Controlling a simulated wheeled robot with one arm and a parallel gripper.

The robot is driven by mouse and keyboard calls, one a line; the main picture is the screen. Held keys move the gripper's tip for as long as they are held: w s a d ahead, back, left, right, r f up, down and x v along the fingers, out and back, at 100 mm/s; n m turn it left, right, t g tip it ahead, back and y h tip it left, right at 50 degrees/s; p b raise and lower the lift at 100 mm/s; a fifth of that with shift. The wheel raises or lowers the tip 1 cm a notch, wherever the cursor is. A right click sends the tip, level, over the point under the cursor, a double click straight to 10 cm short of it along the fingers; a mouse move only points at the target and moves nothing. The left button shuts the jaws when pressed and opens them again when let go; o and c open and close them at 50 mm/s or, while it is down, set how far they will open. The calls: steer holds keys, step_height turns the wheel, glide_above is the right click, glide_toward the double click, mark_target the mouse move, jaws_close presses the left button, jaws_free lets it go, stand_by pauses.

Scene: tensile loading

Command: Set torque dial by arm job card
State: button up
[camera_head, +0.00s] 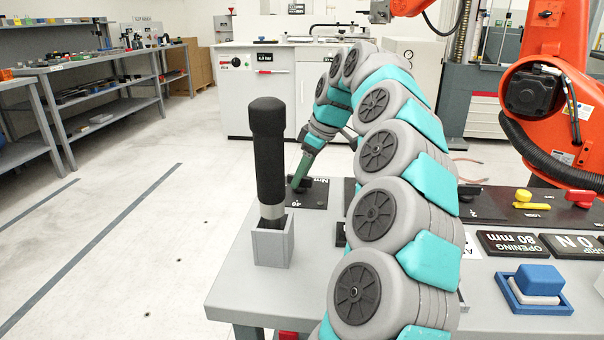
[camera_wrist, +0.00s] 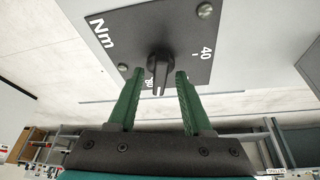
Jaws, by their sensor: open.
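The torque dial's black plate (camera_wrist: 122,58) fills the upper middle of the wrist view, marked "Nm" and "40". A second number is partly hidden behind the dark dial knob (camera_wrist: 158,66). My gripper's green fingers (camera_wrist: 160,76) are open, with one tip on each side of the knob. I cannot tell whether they touch it. In the head view the plate (camera_head: 318,201) lies on the grey table, and my gripper (camera_head: 298,183) points down at it, partly hidden by my arm. A white card marked "A" (camera_head: 470,249) is partly covered by my arm; I cannot read the rest.
A black-handled tool (camera_head: 268,150) stands in a grey holder (camera_head: 272,245) left of the dial. Yellow (camera_head: 524,196) and red (camera_head: 580,197) knobs, an "OPENING 80 mm" sign (camera_head: 512,244) and a blue tray (camera_head: 540,305) lie right of my arm. An orange robot (camera_head: 550,90) stands behind.

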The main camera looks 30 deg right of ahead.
jaws_close()
steer(key=shift+f, duration=0.1)
stand_by(0.4)
steer(key=shift+f+m+h+b, duration=0.1)
steer(key=shift+m+h+b, duration=0.2)
steer(key=shift+m+b, duration=0.5)
steer(key=shift+r+m+b, duration=0.2)
steer(key=shift+m+b, duration=0.1)
steer(key=shift+m, duration=0.1)
jaws_free()
steer(key=shift+s+r, duration=0.1)
steer(key=shift+r, duration=0.05)
